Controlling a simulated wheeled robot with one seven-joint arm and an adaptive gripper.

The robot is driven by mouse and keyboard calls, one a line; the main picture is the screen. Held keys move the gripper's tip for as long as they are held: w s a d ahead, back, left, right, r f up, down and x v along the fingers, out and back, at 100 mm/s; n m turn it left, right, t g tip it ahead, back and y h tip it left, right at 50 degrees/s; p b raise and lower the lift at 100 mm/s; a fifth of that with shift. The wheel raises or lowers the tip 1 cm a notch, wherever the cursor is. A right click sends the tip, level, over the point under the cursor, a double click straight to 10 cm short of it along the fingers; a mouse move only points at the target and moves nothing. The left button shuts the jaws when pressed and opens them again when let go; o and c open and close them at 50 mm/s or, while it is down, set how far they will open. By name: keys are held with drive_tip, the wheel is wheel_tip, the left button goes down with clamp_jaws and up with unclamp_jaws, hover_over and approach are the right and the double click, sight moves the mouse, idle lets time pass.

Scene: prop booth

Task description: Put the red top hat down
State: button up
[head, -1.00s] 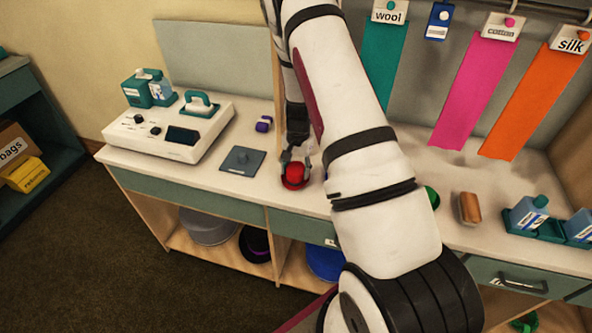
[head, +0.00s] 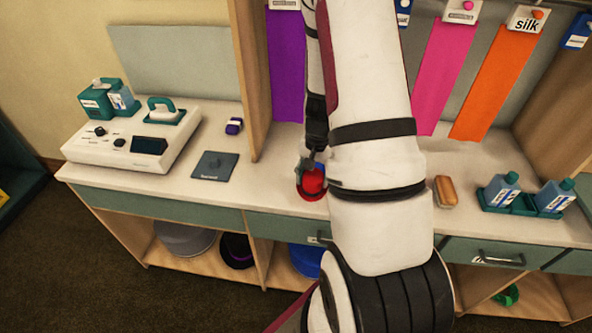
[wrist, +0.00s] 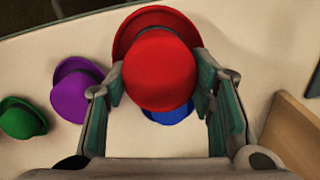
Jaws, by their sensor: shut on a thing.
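The red top hat (wrist: 158,72) is held between the two fingers of my gripper (wrist: 157,84) in the wrist view, its crown towards the camera and its wider brim behind. In the head view the red hat (head: 312,182) shows beside my arm, over the pale counter's front part, below my gripper (head: 312,166). I cannot tell whether it touches the counter. A blue hat (wrist: 168,117) is partly hidden behind the red one in the wrist view. A purple hat (wrist: 80,92) and a green hat (wrist: 22,117) lie to the left.
A wooden divider (head: 243,80) stands left of my gripper. Beyond it are a dark square pad (head: 214,166) and a white machine (head: 135,140). A brown brush-like block (head: 446,191) and bottles in a teal tray (head: 523,205) are on the right. My arm hides the counter's middle.

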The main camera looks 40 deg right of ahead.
drive_tip(key=shift+s+d, duration=0.15)
drive_tip(key=shift+s, duration=0.55)
drive_tip(key=w+a+r+n, duration=0.3)
drive_tip(key=w+a+n, duration=0.3)
drive_tip(key=a, duration=0.6)
drive_tip(key=w+a+r+n, duration=0.3)
drive_tip(key=w+a+n, duration=0.3)
drive_tip(key=w+a, duration=0.5)
drive_tip(key=shift+w+a+r, duration=0.3)
drive_tip(key=shift+a+r, duration=0.05)
drive_tip(key=shift+a, duration=0.5)
